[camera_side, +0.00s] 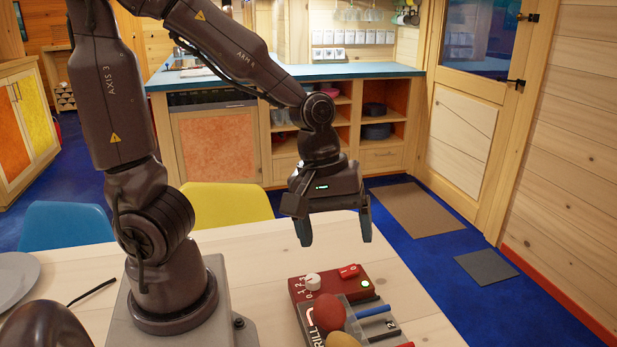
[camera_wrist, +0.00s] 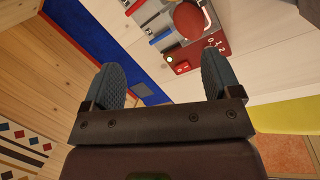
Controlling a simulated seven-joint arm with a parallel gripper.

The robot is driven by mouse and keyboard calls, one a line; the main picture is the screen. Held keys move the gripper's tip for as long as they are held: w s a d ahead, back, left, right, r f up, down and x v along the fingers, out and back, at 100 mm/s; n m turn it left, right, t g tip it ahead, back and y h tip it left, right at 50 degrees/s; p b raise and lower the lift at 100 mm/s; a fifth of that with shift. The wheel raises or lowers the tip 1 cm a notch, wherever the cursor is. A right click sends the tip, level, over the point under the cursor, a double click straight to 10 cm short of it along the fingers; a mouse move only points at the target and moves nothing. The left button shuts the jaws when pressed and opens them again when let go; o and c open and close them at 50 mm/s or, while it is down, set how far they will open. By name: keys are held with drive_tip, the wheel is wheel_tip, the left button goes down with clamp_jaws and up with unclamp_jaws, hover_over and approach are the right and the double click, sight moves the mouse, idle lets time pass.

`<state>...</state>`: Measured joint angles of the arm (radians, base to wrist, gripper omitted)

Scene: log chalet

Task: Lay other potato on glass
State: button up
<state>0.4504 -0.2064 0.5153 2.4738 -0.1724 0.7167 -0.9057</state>
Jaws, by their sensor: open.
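My gripper (camera_side: 334,232) is open and empty, with its fingers pointing down above the table, beyond and above the red device. In the wrist view my gripper (camera_wrist: 164,80) has its two fingers wide apart, with nothing between them. A reddish round potato-like thing (camera_side: 329,312) lies on the grey top of the device; it also shows at the top of the wrist view (camera_wrist: 189,20). A tan, potato-like thing (camera_side: 343,341) is beside it, cut off by the bottom edge. The grey, glassy-looking plate (camera_side: 356,318) lies around them; I cannot tell whether it is glass.
The red device (camera_side: 318,284) has a white knob, a red switch and a lit green light. Blue, black and red bars lie on its right side. A grey plate (camera_side: 17,278) is at the table's left. Yellow (camera_side: 228,200) and blue (camera_side: 66,222) chairs stand behind. The table (camera_side: 262,250) is clear beneath my gripper.

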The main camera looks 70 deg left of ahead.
drive_tip(key=s+a+r+m+t+y, duration=0.1)
drive_tip(key=s+r+m+t+y, duration=0.1)
drive_tip(key=r+m, duration=0.8)
drive_tip(key=shift+s+r+m+t, duration=0.25)
drive_tip(key=shift+s+m+t, duration=0.65)
drive_tip(key=shift+s+m, duration=0.4)
